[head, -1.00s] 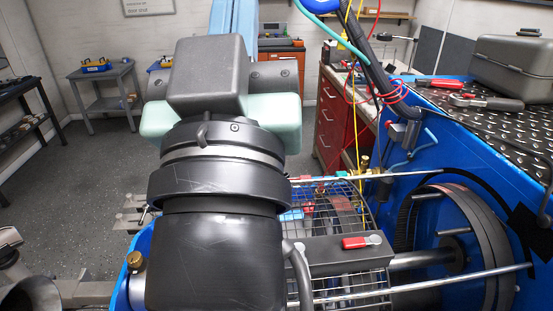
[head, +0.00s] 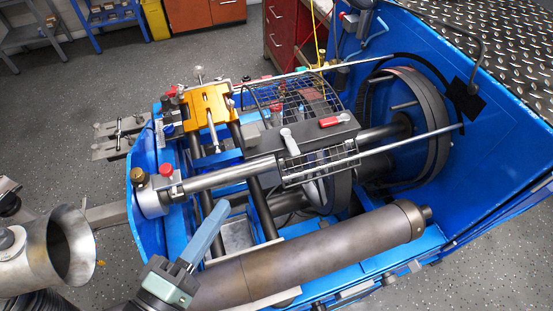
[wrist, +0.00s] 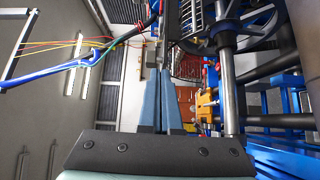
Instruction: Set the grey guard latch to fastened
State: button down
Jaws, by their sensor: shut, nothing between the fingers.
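The guard is a wire cage (head: 295,98) with a dark grey box-like bar (head: 312,136) along its front side. A small light-grey lever (head: 290,141), which looks like the grey guard latch, sits at the left end of that bar and points down toward the front. Whether it is fastened I cannot tell. My gripper (head: 224,207) has blue-grey fingers, shut and empty, left of and below the lever and apart from it. In the wrist view my gripper's fingers (wrist: 164,72) come together at the tips; I cannot make out the latch there.
A red-handled latch (head: 331,121) lies on top of the bar. A steel rod (head: 225,178) runs left of the lever, and a large exhaust cylinder (head: 330,252) lies in front. An orange block (head: 205,103) stands behind left. A blue side wall (head: 490,150) closes the right.

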jog(key=shift+s, duration=0.25)
jog(key=shift+d, duration=0.1)
jog(key=p, duration=0.4)
send_near(286, 145)
jog(key=w+a, duration=0.1)
jog(key=w, duration=0.3)
jog(key=d, duration=0.1)
jog(key=w+d+p, duration=0.1)
jog(key=d, duration=0.1)
jog(key=shift+w+d+f+p, duration=0.1)
jog(key=shift+w+d+p, duration=0.15)
jog(key=shift+d+p, duration=0.1)
jog(key=shift+s, duration=0.1)
